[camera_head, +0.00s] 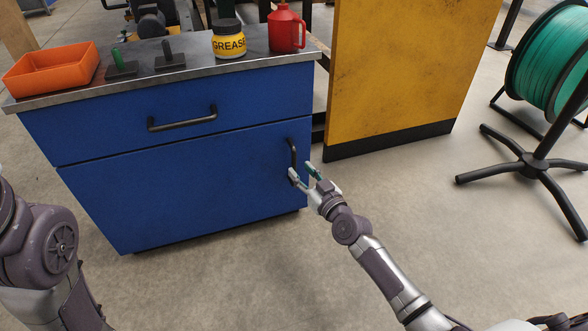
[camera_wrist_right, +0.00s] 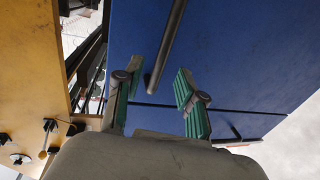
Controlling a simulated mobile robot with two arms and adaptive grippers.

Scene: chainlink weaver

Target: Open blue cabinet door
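The blue cabinet has a drawer on top and a blue door (camera_head: 185,195) below, which is shut. The door's black vertical bar handle (camera_head: 293,155) is near its right edge. My right gripper (camera_head: 302,172) is open and empty, with its fingers close to the lower end of this handle. In the right wrist view the handle (camera_wrist_right: 168,45) appears between the two spread green-padded fingers (camera_wrist_right: 156,82). I cannot tell whether a finger touches it. My left arm shows at the left edge of the head view, but its gripper is out of view.
The drawer has a horizontal handle (camera_head: 183,118). The cabinet top holds an orange bin (camera_head: 50,72), a grease jar (camera_head: 228,40) and a red can (camera_head: 286,28). A yellow panel (camera_head: 400,65) stands close on the right. Floor in front is clear.

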